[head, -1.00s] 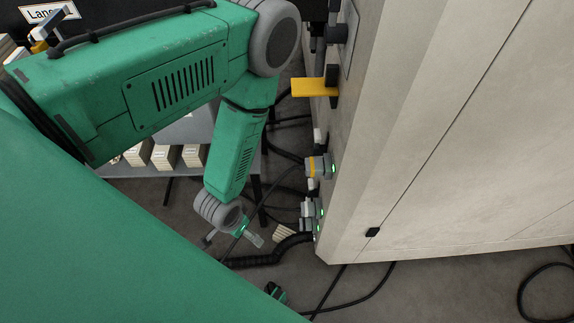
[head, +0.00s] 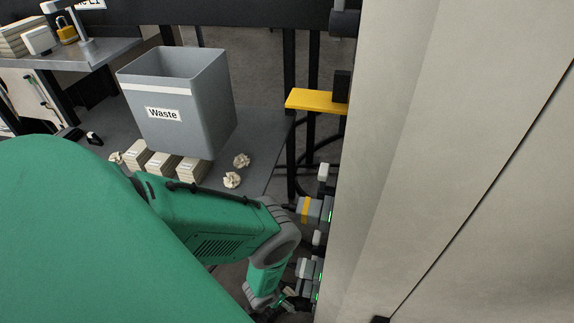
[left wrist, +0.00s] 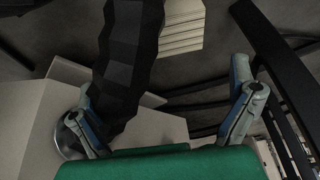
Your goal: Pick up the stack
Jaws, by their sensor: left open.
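In the left wrist view, a stack (left wrist: 182,28) of pale, flat layers lies ahead of my left gripper (left wrist: 162,85), partly hidden by a black ribbed hose. My left gripper is open, with its two fingers wide apart and no stack between them. The hose (left wrist: 130,50) crosses the view near the left finger; I cannot tell whether they touch. In the head view my left gripper (head: 285,300) is low, close beside the pale cabinet, and partly cut off by the lower edge. Three more pale stacks (head: 162,164) stand on a grey shelf. My right gripper is not in view.
A grey waste bin (head: 178,105) and crumpled paper (head: 232,180) are on the shelf (head: 265,150). Cables run behind the connectors.

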